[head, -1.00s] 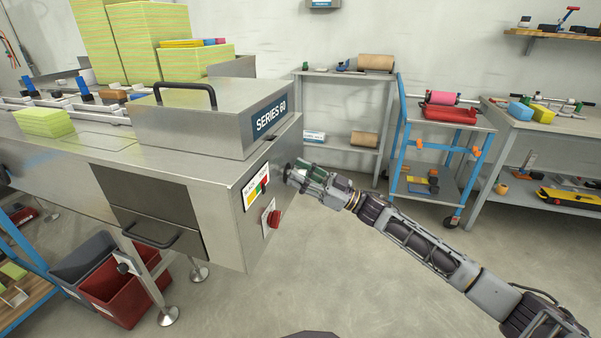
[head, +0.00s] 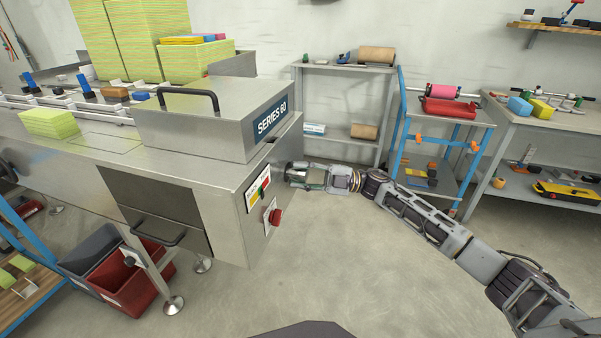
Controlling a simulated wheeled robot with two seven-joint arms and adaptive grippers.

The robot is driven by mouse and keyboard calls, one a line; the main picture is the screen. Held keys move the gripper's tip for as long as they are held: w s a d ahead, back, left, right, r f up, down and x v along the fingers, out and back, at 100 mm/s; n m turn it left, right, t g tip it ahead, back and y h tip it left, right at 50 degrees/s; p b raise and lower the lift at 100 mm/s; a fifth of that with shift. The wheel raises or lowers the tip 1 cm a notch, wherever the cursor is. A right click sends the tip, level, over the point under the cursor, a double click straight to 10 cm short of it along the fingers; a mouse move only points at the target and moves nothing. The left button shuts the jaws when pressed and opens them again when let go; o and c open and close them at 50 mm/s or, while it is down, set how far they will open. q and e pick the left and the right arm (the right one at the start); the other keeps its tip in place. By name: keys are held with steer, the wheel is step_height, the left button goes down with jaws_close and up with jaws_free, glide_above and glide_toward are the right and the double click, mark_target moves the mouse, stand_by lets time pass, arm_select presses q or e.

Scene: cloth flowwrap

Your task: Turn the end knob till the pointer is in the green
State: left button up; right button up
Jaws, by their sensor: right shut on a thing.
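The steel Series 60 machine (head: 222,205) stands at the left with its end face toward the right. A small gauge plate (head: 258,188) with yellow, red and green bands is on that end face; its pointer is too small to read. My right gripper (head: 296,174) is at the end face, just right of the gauge, shut on the end knob. The fingers cover most of the knob, and only a dark bit shows between them. My left gripper is not in view.
A red button (head: 274,217) sticks out below the gauge, close under my right gripper. A blue trolley (head: 440,150) and a grey shelf rack (head: 345,130) stand behind my right arm. The floor right of the machine is clear.

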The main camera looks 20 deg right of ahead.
steer(key=shift+n, duration=1)
steer(key=shift+f, duration=0.1)
steer(key=o, duration=1)
steer(key=shift+o, duration=0.2)
steer(key=shift+d, duration=0.1)
steer(key=v, duration=1.2)
steer(key=shift+r, duration=0.35)
steer(key=shift+w, duration=0.1)
